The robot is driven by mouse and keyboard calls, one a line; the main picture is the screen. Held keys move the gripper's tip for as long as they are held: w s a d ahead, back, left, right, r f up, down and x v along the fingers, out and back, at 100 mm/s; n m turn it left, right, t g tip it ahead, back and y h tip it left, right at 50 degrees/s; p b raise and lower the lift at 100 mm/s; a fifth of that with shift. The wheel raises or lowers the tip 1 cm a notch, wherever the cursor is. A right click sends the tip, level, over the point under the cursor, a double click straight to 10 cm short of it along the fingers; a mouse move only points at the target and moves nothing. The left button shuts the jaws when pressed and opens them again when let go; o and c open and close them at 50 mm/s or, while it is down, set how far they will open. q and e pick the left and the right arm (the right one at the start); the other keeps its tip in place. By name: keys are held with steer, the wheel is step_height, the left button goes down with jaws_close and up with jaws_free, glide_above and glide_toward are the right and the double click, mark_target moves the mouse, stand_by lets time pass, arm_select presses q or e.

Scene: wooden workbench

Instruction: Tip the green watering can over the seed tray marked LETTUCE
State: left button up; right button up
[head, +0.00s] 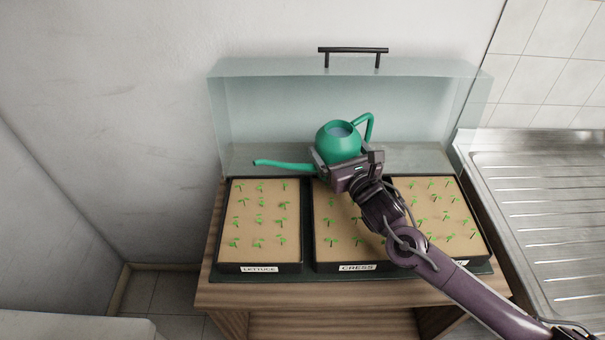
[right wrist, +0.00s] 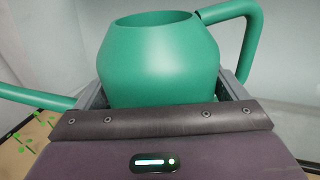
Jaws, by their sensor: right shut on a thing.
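The green watering can (head: 338,139) is above the back of the middle tray in the head view, roughly upright, its spout pointing left. My right gripper (head: 341,162) is shut on its body; the right wrist view shows the can (right wrist: 158,60) between the two fingers (right wrist: 165,92). The spout's tip is near the back edge of the LETTUCE tray (head: 259,269), the left one, which holds several rows of seedlings. Whether the can touches anything below is hidden by my gripper. My left gripper is not in view.
The CRESS tray (head: 357,267) is in the middle, partly behind my right arm. A third tray (head: 470,262) is on the right, its label mostly hidden. A clear cover with a black handle (head: 353,50) stands behind the trays. A metal draining board (head: 545,200) is at the right.

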mark_target(342, 137)
steer(key=shift+r, duration=0.25)
steer(key=b, duration=0.1)
steer(key=r+b, duration=0.1)
steer(key=r+n+b, duration=0.1)
steer(key=shift+w+d+r+t+b, duration=0.15)
steer(key=shift+w+d+t+b, duration=0.1)
steer(key=shift+d+t+b, duration=0.05)
steer(key=shift+r+n, duration=0.3)
steer(key=shift+r, duration=0.05)
steer(key=shift+s+f, duration=0.1)
stand_by(2.5)
